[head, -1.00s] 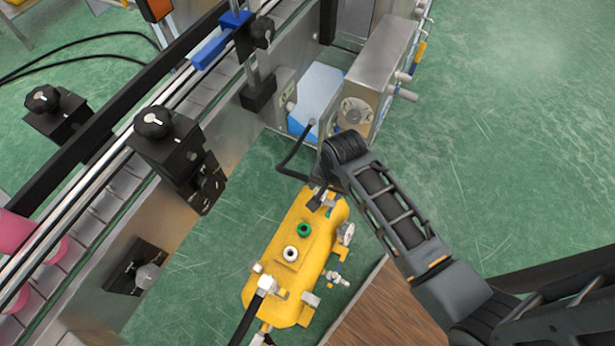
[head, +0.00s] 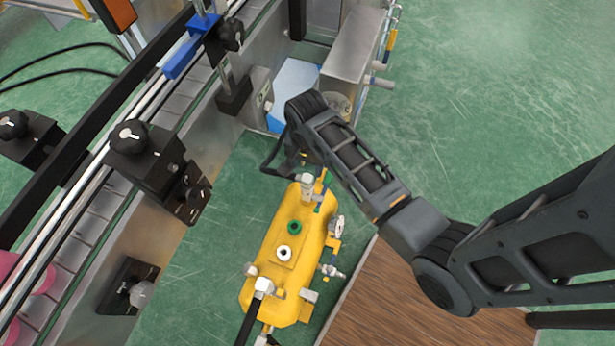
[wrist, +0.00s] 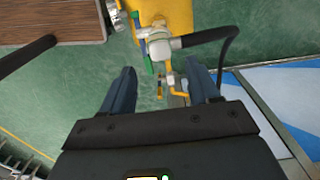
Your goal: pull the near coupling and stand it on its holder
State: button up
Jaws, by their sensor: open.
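A yellow tank (head: 262,268) lies on the floor beside the conveyor. At its end lower in the head view is a pale coupling (head: 264,287) with a black hose. At the other end is another pale coupling (head: 307,183), close below my wrist. A green ring (head: 294,227) and a white ring (head: 283,254) are on the tank's top; I cannot tell whether either is the holder. In the wrist view my gripper (wrist: 161,68) is open and empty. A pale coupling (wrist: 161,44) with a black hose lies just beyond the fingertips, apparently clear of them.
The conveyor (head: 62,248) with black clamp blocks runs along the left. A steel cabinet (head: 352,60) stands behind my wrist. A wooden surface (head: 375,300) lies right of the tank. Green floor is open at upper right.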

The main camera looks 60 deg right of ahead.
aim_at(307, 178)
jog(key=shift+f+b, duration=2.95)
jog(key=shift+f, duration=1.2)
jog(key=shift+p, duration=0.7)
grip_shut()
jog(key=shift+r, duration=0.2)
jog(key=shift+r+p, duration=2.85)
jog(key=shift+p, duration=0.5)
